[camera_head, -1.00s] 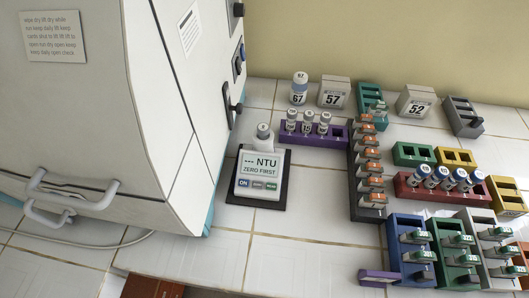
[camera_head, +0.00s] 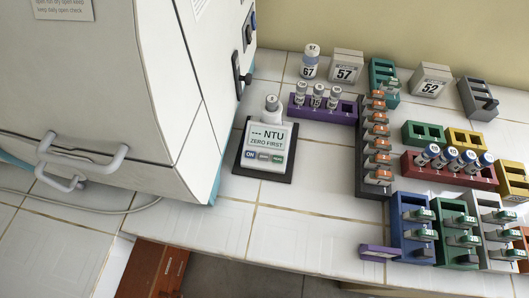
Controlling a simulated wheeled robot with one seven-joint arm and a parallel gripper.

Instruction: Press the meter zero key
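The meter (camera_head: 268,142) is a white box on a black base plate, on the tiled bench just right of the incubator. Its screen reads "--- NTU" and "ZERO FIRST". Below the screen is a row of three keys: a blue "ON" key (camera_head: 250,155), a grey middle key (camera_head: 264,157) and a green key (camera_head: 277,159). The labels on the middle and green keys are too small to read, so I cannot tell which is the zero key. My gripper is not in view.
The large white incubator (camera_head: 110,100) with its handle (camera_head: 80,155) fills the left. A purple rack (camera_head: 345,112) with several vials and a dark rack (camera_head: 372,190) stand right of the meter. Bare tile (camera_head: 310,220) lies in front of the meter.

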